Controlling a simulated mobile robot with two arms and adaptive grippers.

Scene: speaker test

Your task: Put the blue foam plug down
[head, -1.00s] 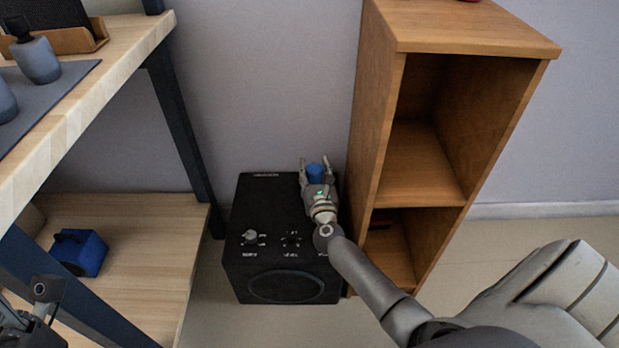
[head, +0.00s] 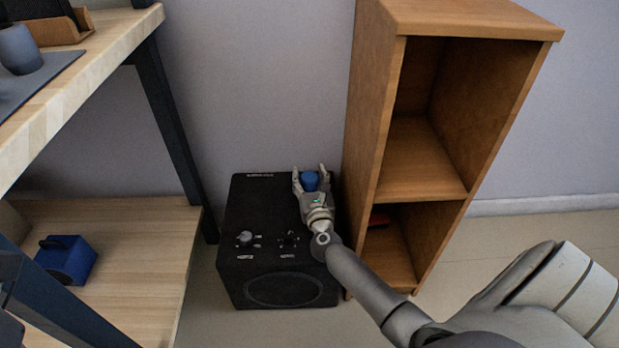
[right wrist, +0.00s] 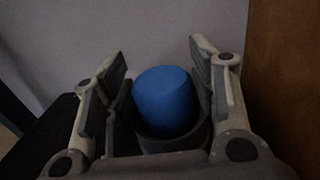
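The blue foam plug (head: 310,181) is a short blue cylinder at the back right of the top of the black speaker (head: 246,205). In the right wrist view the plug (right wrist: 165,98) stands with its lower part inside a dark round rim. My right gripper (head: 310,170) is around it, one finger on each side. In the right wrist view the fingers (right wrist: 163,85) are spread, with a clear gap left of the plug. The right finger is close to the dark rim; whether it touches is hard to tell. My left gripper is not clearly in view.
The wall is close behind.

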